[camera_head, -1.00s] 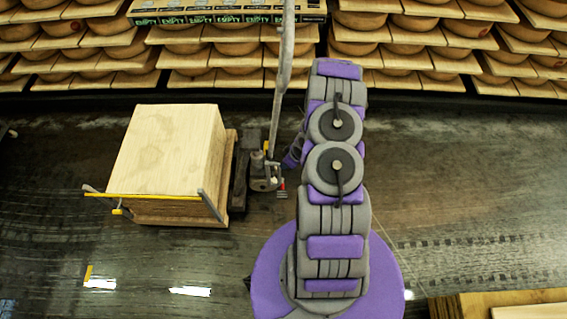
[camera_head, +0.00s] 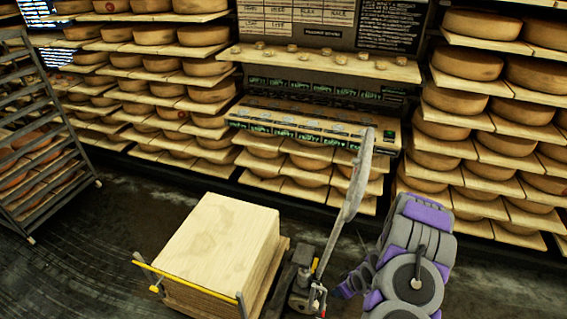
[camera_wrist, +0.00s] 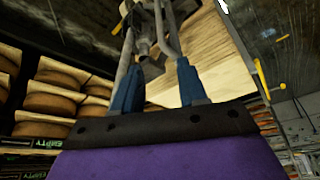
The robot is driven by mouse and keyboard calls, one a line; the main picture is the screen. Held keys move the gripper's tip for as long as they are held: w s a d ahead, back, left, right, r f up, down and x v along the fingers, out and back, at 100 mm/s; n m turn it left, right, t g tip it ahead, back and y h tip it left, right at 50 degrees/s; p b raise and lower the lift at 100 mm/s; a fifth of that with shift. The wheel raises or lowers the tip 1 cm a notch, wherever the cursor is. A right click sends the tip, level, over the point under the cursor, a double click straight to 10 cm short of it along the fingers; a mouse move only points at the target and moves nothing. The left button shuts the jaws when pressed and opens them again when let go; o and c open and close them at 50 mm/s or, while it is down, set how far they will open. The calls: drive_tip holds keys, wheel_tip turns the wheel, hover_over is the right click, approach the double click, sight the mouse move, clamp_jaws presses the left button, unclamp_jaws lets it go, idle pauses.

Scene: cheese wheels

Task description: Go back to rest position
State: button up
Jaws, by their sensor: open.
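My grey and purple arm is folded up at the lower right of the head view. My gripper (camera_wrist: 150,45) shows in the wrist view with two blue-and-grey fingers apart. I see nothing clearly held between them. A pallet jack (camera_head: 305,280) with a tall grey handle stands left of my arm in the head view. A pale wooden block (camera_head: 222,240) stands beside the jack, and its wooden side also fills the area beyond the fingers in the wrist view (camera_wrist: 215,65). I cannot tell how far the fingertips are from it.
Shelves of cheese wheels (camera_head: 480,65) line the back. A metal rack (camera_head: 40,140) with cheeses stands at the left. Dark floor (camera_head: 100,250) is clear between the rack and the block.

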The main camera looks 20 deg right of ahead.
drive_tip(key=shift+r, duration=0.1)
drive_tip(key=s+a+r+m+g+h, duration=0.1)
drive_tip(key=a+r, duration=0.1)
drive_tip(key=r, duration=0.7)
drive_tip(key=s+a+r+g+h, duration=0.1)
drive_tip(key=a+r, duration=0.1)
drive_tip(key=r, duration=0.8)
drive_tip(key=s+a+r+m+g+h, duration=0.1)
drive_tip(key=a+r+g, duration=0.1)
drive_tip(key=r, duration=0.7)
drive_tip(key=s+a+r+m+g, duration=0.1)
drive_tip(key=s+a+r, duration=0.7)
drive_tip(key=s, duration=0.3)
drive_tip(key=s+a+r+m+g+y, duration=0.1)
drive_tip(key=s+a+r, duration=0.7)
drive_tip(key=s, duration=0.4)
idle(0.4)
